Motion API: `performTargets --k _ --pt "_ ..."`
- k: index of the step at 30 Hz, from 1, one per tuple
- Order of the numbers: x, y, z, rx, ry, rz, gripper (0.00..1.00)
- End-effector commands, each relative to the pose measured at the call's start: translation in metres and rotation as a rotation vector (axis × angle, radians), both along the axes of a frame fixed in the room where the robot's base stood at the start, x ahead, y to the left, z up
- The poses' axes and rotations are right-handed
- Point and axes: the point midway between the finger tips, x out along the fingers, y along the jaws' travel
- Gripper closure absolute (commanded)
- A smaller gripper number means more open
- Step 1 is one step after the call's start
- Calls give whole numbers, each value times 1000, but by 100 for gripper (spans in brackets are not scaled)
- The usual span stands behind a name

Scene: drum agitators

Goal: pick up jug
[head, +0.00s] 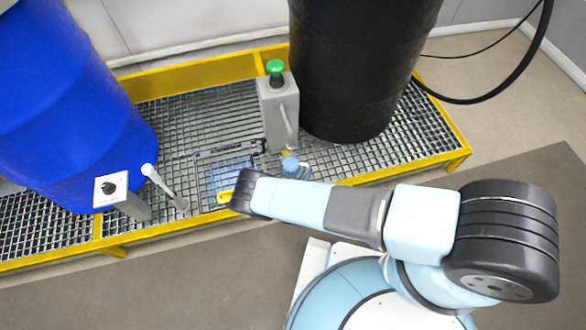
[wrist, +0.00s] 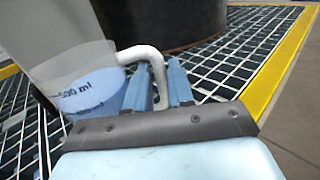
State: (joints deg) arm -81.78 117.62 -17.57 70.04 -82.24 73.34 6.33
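The jug (wrist: 90,92) shows in the wrist view as a bluish rounded body with a "500 ml" mark, left of my fingers; its lower part is hidden by my dark gripper edge. In the head view a small pale blue shape below the grey post looks like the jug (head: 290,165), partly behind my arm. My gripper (wrist: 159,66) has two blue fingers set apart, with a white curved bar (wrist: 143,52) running down between them. I cannot tell whether they touch it, or whether the bar belongs to the jug or the post.
A grey post with a green button (head: 276,67) stands close by, before a black drum (head: 355,65). A blue drum (head: 65,100) and a knob box (head: 110,189) are at left. A yellow rim (head: 380,173) edges the grating. A blue panel-like patch (head: 228,170) shows on the grating.

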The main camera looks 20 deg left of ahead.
Motion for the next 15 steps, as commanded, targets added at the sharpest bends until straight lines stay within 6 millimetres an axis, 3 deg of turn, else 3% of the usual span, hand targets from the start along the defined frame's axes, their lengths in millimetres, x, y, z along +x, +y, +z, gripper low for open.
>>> performTargets --k 5,12,15 --pt "20 -4 0 0 0 -1 78" --pt "23 -4 0 0 0 0 78" --pt "23 -4 0 0 0 0 87"
